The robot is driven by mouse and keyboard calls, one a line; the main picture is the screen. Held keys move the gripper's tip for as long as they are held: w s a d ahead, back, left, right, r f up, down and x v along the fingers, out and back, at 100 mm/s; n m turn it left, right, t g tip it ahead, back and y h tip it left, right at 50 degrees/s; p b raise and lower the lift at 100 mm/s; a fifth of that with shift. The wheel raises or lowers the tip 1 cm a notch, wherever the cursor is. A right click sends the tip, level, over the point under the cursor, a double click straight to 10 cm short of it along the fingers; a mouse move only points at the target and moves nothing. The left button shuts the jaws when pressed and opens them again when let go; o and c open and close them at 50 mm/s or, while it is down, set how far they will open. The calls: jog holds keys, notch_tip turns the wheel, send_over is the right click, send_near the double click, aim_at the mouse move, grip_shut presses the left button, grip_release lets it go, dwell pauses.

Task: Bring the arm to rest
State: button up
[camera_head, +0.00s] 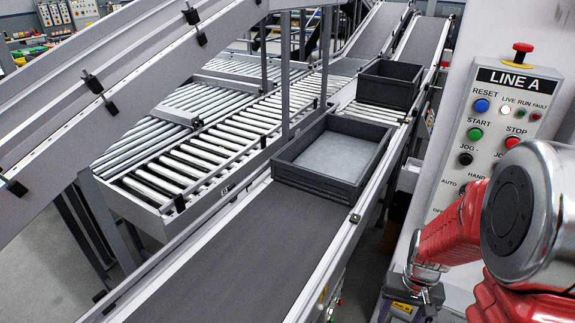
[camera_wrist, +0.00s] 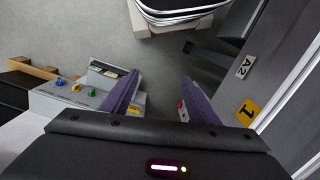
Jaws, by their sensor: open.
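My gripper (camera_wrist: 160,80) shows in the wrist view with its two purple fingers apart and nothing between them. It points down past a small control box towards the grey floor. In the head view my red and chrome arm (camera_head: 450,232) is folded at the right side, in front of the LINE A panel (camera_head: 517,78). I cannot make out the fingers clearly there.
A dark open tote (camera_head: 322,189) sits on the near belt (camera_head: 235,245), with a second tote (camera_head: 390,85) behind it. Roller conveyors (camera_head: 185,165) lie left. The wrist view shows a control box with coloured knobs (camera_wrist: 76,88) and a yellow tag (camera_wrist: 248,111).

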jog(key=s+a+r+n+t, duration=0.1)
jog(key=a+r, duration=0.3)
jog(key=r, duration=0.4)
jog(key=s+a+r+n+t, duration=0.1)
jog(key=s+a+r+t, duration=0.2)
jog(key=r, duration=0.6)
jog(key=s+a+r+n+t, duration=0.1)
jog(key=s+a+r+t, duration=0.1)
jog(key=a+r, duration=0.3)
jog(key=v, duration=0.4)
jog(key=shift+a, duration=0.1)
